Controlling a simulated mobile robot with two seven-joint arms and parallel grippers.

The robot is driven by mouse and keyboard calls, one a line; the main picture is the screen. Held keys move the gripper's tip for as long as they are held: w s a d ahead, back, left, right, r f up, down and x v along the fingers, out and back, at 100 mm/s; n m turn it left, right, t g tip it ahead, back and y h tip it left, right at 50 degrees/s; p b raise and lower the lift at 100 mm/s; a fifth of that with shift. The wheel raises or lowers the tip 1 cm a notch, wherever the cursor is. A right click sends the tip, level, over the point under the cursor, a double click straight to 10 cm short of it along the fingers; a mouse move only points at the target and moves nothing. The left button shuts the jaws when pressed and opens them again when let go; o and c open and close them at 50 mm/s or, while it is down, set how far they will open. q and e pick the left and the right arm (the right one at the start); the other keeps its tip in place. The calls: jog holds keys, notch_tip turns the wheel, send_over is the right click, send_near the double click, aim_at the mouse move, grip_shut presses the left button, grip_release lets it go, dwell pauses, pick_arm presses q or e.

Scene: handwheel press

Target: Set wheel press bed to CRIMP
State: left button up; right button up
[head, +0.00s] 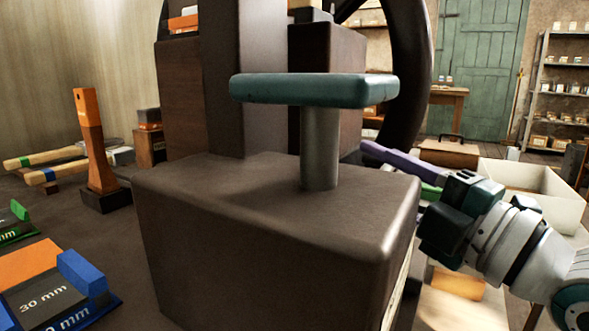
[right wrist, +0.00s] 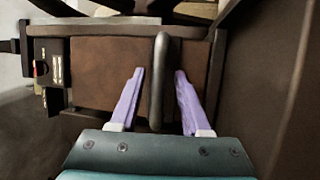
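The press stands in the middle of the head view with a brown base block (head: 270,225). Its teal bed plate (head: 315,89) sits level on a grey post (head: 319,148) above the block. The black handwheel (head: 412,75) curves behind the press on the right, largely hidden. My right gripper (head: 378,155) reaches in from the right beside the press. In the right wrist view its purple fingers (right wrist: 160,73) are apart, with a dark rounded bar (right wrist: 158,85), apparently the wheel rim, between them. Gaps show on both sides. No CRIMP marking is readable. My left gripper is out of view.
An orange-handled tool (head: 90,140) stands upright at left, near wooden-handled tools (head: 60,164). Gauge blocks (head: 45,285), one marked 30 mm, lie at front left. A pale bin (head: 520,190) and brown case (head: 450,150) are at right, beyond my right arm.

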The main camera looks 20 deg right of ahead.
jog(key=shift+d, duration=0.1)
jog(key=shift+s, duration=0.1)
jog(key=shift+s+d, duration=0.1)
jog(key=shift+s, duration=0.15)
jog(key=p+v, duration=0.2)
jog(key=v, duration=0.7)
jog(key=shift+s, duration=0.2)
